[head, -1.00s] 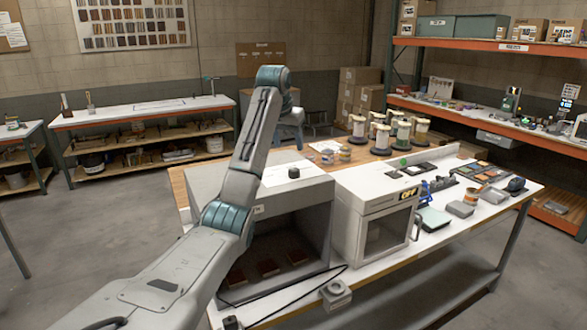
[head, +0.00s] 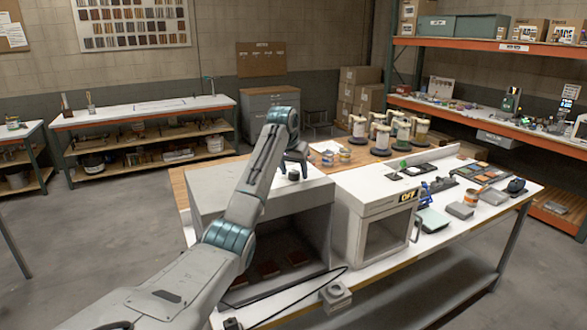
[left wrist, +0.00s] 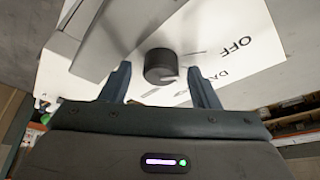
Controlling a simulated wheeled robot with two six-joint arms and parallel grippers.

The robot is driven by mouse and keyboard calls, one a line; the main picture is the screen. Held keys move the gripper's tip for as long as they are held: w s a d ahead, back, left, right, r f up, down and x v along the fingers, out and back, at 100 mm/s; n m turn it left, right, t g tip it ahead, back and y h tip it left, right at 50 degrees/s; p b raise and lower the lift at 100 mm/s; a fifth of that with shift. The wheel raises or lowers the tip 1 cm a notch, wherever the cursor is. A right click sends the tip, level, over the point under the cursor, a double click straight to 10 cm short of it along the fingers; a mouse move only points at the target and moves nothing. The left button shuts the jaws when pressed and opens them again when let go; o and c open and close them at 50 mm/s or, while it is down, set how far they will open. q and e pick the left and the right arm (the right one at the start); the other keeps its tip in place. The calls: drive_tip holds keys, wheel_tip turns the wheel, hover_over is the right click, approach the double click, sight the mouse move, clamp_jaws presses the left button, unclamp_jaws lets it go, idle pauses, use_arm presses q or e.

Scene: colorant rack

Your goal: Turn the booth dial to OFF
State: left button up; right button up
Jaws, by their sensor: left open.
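The booth dial is a dark round knob (head: 293,175) on top of the grey booth (head: 220,202). In the left wrist view the dial (left wrist: 161,66) stands between the two fingertips of my open left gripper (left wrist: 162,80), with a gap on each side. A white label plate (left wrist: 225,55) beside the dial reads OFF, with part of another word below it. The pointer direction on the dial is too small to tell. In the head view my left gripper (head: 296,160) is just above and behind the dial. My right gripper is out of view.
A white box oven (head: 375,222) with an OFF display stands right of the booth. Shelving stands at right.

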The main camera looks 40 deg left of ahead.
use_arm(q)
drive_tip(key=c, duration=1)
drive_tip(key=shift+n+y, duration=0.3)
drive_tip(key=shift+n, duration=0.4)
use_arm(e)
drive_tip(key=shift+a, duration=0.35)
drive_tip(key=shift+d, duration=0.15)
use_arm(q)
drive_tip(key=o, duration=1)
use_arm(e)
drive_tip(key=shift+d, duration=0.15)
use_arm(q)
drive_tip(key=shift+r, duration=0.15)
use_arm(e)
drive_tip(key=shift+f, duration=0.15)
